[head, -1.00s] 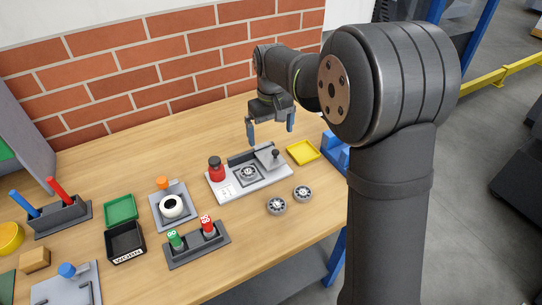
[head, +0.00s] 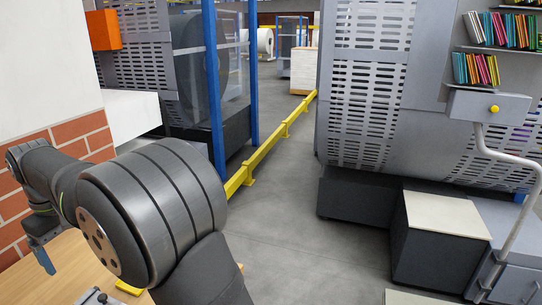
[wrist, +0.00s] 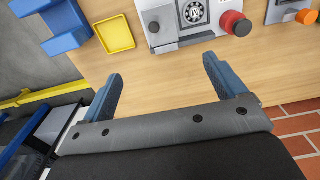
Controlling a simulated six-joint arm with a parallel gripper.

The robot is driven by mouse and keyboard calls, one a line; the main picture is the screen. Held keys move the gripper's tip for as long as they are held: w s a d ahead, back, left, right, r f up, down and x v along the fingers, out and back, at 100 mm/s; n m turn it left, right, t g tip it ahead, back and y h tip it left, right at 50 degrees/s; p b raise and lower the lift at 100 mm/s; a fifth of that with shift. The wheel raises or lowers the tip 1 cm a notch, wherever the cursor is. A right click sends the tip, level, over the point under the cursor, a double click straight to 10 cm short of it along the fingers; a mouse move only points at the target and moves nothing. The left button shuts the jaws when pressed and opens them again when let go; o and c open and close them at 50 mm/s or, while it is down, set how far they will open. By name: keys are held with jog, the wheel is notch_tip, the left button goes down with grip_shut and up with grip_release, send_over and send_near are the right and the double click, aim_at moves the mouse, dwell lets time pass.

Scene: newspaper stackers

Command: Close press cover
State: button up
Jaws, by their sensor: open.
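The press (wrist: 182,42) lies at the top of the wrist view, with a light grey base and a red knob (wrist: 235,23) at its right. A round metal part (wrist: 193,13) sits in its middle and shows uncovered. A grey plate with a dark knob (wrist: 154,27) is left of the round part; it looks like the press cover, open to the side. The far side of the press is cut off. My gripper (wrist: 162,67) is open and empty, its blue fingers pointing toward the press and apart from it. In the head view my gripper (head: 42,258) is at the left edge.
A yellow tray (wrist: 115,35) lies left of the press, with a blue holder (wrist: 65,42) beyond it. An orange knob (wrist: 306,17) is at the right edge. The head view mostly shows floor, a yellow rail (head: 268,147) and large grey machines (head: 372,85).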

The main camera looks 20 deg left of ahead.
jog(key=c, duration=1.1)
jog(key=shift+w+f, duration=0.2)
jog(key=c, duration=0.3)
jog(key=w+f+g, duration=0.1)
jog(key=w, duration=0.1)
jog(key=w+d+f+n+g, duration=0.1)
jog(key=w+f+g, duration=0.1)
jog(key=w+f, duration=0.1)
jog(key=shift+w+d+f+n+y, duration=0.1)
jog(key=shift+w+d+n+y, duration=0.05)
jog(key=shift+w+n+y, duration=0.15)
grip_shut()
jog(key=w+d+f+n+g+y, duration=0.2)
jog(key=w+f+g+y, duration=0.15)
jog(key=w, duration=0.45)
send_near(97, 303)
jog(key=shift+h, duration=0.35)
jog(key=w+f, duration=0.1)
jog(key=w+a+f, duration=0.1)
jog(key=w+f, duration=0.1)
jog(key=shift+w+a+f, duration=0.15)
jog(key=shift+w+a, duration=0.15)
jog(key=shift+a, duration=0.05)
jog(key=shift+s+d+f, duration=0.1)
jog(key=shift+s+d, duration=0.1)
jog(key=shift+s, duration=1.05)
jog(key=shift+s+d, duration=0.15)
jog(key=shift+s, duration=0.65)
